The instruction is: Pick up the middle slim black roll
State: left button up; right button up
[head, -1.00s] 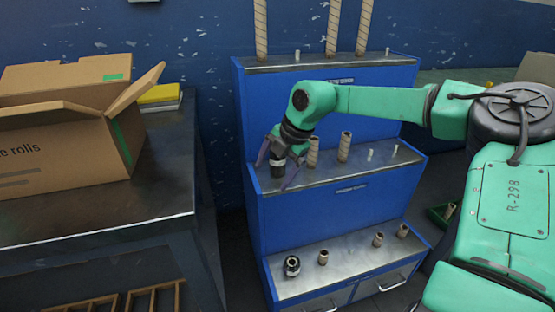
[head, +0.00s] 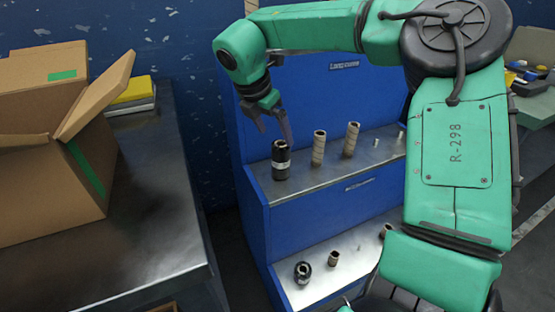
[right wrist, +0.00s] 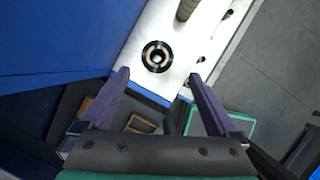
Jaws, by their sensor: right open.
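A slim black roll (head: 281,160) stands upright at the left end of the blue stand's middle shelf (head: 300,186). My right gripper (head: 276,136) is open and empty, with its fingertips just above or behind that roll's top; the exact gap cannot be told. In the right wrist view a black roll (right wrist: 157,56) shows end-on with a tan core, beyond and between the open fingers (right wrist: 159,74). Another, shorter black roll (head: 302,272) sits on the bottom shelf. My left gripper is out of view.
Bare cardboard tubes (head: 319,148) stand right of the roll on the middle shelf, and others (head: 333,258) on the bottom shelf. A table (head: 165,200) with an open cardboard box (head: 40,160) is at left. My right arm covers the stand's right side.

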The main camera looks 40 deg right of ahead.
aim_at(279, 147)
jog(key=x, duration=0.6)
jog(key=b+x, duration=0.1)
jog(key=x, duration=0.2)
jog(key=shift+w+f, duration=0.25)
jog(key=shift+r, duration=0.1)
jog(key=shift+c, duration=0.9)
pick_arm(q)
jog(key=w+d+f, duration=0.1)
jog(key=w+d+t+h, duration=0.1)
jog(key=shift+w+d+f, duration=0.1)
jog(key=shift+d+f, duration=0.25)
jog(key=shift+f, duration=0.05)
pick_arm(e)
grip_shut()
jog(key=shift+r, duration=0.1)
